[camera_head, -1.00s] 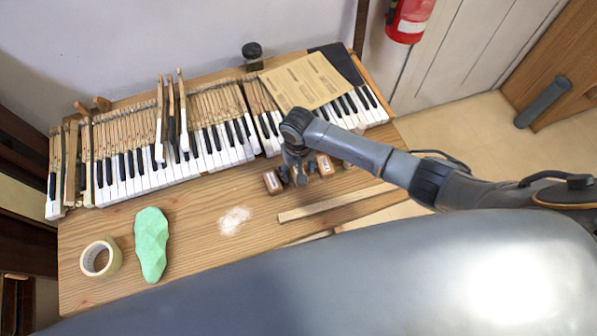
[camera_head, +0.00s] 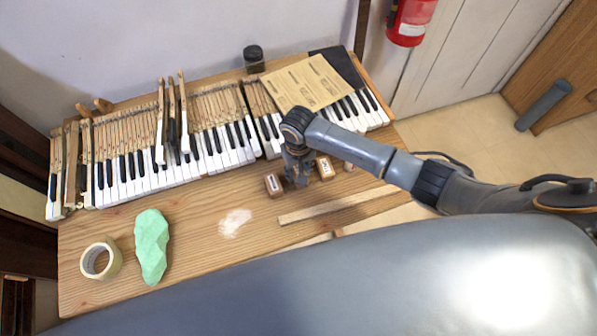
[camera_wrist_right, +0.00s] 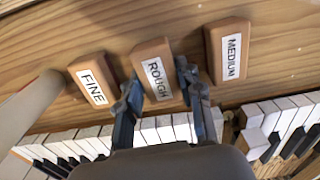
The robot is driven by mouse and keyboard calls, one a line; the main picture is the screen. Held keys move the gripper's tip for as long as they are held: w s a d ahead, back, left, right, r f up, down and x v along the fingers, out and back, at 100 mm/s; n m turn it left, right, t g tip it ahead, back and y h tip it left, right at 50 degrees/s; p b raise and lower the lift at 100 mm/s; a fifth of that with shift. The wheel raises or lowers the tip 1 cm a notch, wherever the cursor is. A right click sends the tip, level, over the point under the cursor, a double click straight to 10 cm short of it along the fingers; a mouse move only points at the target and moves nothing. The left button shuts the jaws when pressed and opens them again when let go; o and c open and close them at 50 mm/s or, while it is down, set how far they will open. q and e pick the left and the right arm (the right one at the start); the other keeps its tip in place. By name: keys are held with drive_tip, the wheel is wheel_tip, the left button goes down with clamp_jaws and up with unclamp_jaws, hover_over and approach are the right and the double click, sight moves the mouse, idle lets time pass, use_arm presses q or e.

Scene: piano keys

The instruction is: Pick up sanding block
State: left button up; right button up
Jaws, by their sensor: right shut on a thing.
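Three brown sanding blocks with white labels show in the right wrist view: one marked FINE (camera_wrist_right: 92,82), one marked ROUGH (camera_wrist_right: 158,72) and one marked MEDIUM (camera_wrist_right: 229,52). My right gripper (camera_wrist_right: 157,88) is shut on the ROUGH block, with one finger on each side of it. In the head view the right gripper (camera_head: 297,178) points down at the workbench (camera_head: 200,250). One block (camera_head: 273,185) shows to its left and another (camera_head: 325,168) to its right; the ROUGH block is hidden there by the gripper. My left gripper is not in view.
A wooden strip (camera_head: 335,205) lies in front of the blocks.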

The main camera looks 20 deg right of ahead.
drive_tip(key=s+a+r+b, duration=0.1)
drive_tip(key=s+r+b, duration=0.1)
drive_tip(key=s+r, duration=0.9)
drive_tip(key=s, duration=0.3)
drive_tip(key=shift+a+r, duration=0.35)
drive_tip(key=shift+a, duration=0.05)
